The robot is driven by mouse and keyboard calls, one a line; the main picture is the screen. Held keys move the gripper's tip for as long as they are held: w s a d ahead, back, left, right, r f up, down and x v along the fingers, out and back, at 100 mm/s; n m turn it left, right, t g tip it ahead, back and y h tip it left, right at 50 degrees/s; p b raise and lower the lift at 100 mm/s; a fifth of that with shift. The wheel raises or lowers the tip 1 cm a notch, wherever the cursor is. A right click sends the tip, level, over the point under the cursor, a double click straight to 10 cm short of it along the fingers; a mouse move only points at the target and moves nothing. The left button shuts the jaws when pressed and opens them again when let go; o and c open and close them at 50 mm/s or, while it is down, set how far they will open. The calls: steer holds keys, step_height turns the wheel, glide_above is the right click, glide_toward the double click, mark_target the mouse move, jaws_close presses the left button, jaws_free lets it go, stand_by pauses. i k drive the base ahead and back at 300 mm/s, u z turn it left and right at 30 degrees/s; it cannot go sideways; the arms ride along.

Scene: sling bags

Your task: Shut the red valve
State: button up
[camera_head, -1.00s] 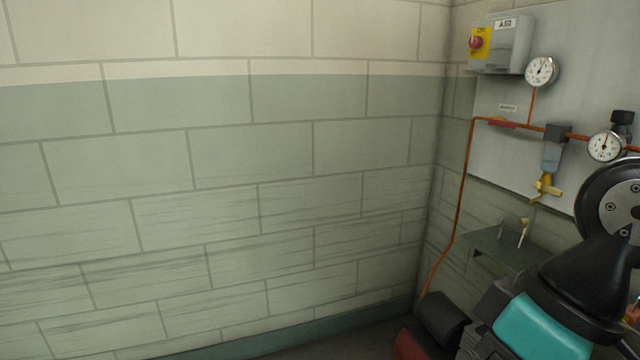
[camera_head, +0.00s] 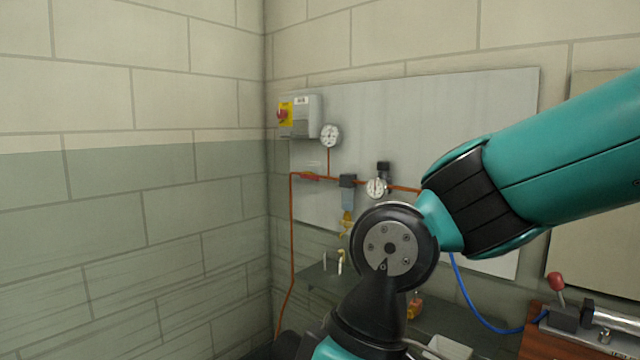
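A small red valve handle (camera_head: 310,176) shows on the copper pipe (camera_head: 292,235), left of the dark fitting of a filter unit on the grey wall panel. The handle looks roughly in line with the pipe; its exact angle is too small to tell. My gripper is out of view. My teal and black arm crosses the right half of the picture and hides part of the panel to the right of the valve.
A grey box with a red knob on yellow (camera_head: 283,114) hangs above the pipe. Two gauges (camera_head: 330,135) (camera_head: 377,188) are on the piping. A shelf (camera_head: 315,278) sits below. At lower right are a blue hose (camera_head: 475,310) and a red-knobbed lever (camera_head: 556,284) on a wooden surface.

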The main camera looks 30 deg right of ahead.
mark_target(302, 176)
steer(key=u, duration=0.6)
steer(key=i, duration=0.7)
steer(key=z, duration=0.85)
steer(key=i, duration=0.5)
steer(key=z, duration=0.6)
steer(key=k, duration=0.5)
steer(key=u, duration=0.8)
steer(key=i, duration=1)
steer(key=z, duration=0.05)
